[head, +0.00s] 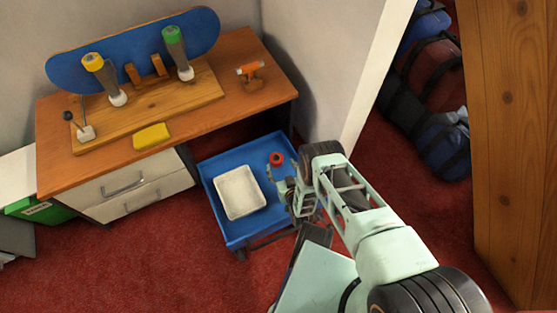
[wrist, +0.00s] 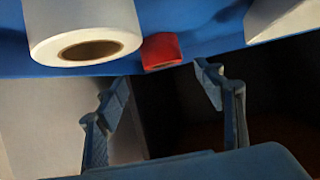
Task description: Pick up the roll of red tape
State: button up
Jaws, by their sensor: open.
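The roll of red tape (head: 276,158) lies on the blue cart top (head: 225,229), near its far right corner. In the wrist view the red roll (wrist: 161,50) is at the upper middle, just beyond my fingertips and between their lines. My gripper (head: 277,181) is just on the near side of the roll in the head view. In the wrist view my gripper (wrist: 162,78) has its two fingers wide apart, with nothing between them. A larger white roll (wrist: 85,30) with a brown core is left of the red roll in the wrist view. I cannot make it out in the head view.
A white tray (head: 240,193) sits on the cart left of my gripper. The wooden bench (head: 268,88) with drawers stands behind and left. A white wall edge (head: 370,75) rises right of the cart. Red carpet is open at front left.

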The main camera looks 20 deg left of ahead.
aim_at(276, 159)
jog(key=b+x, duration=0.3)
jog(key=x, duration=0.3)
jog(key=shift+s+a+f, duration=0.15)
jog(key=shift+a+f, duration=0.05)
jog(key=shift+f, duration=0.05)
jog(key=shift+w+a+f+b, duration=0.1)
jog(key=shift+w+a+b, duration=0.25)
jog(key=shift+w, duration=0.05)
jog(key=shift+c, duration=0.6)
jog(key=c, duration=1.2)
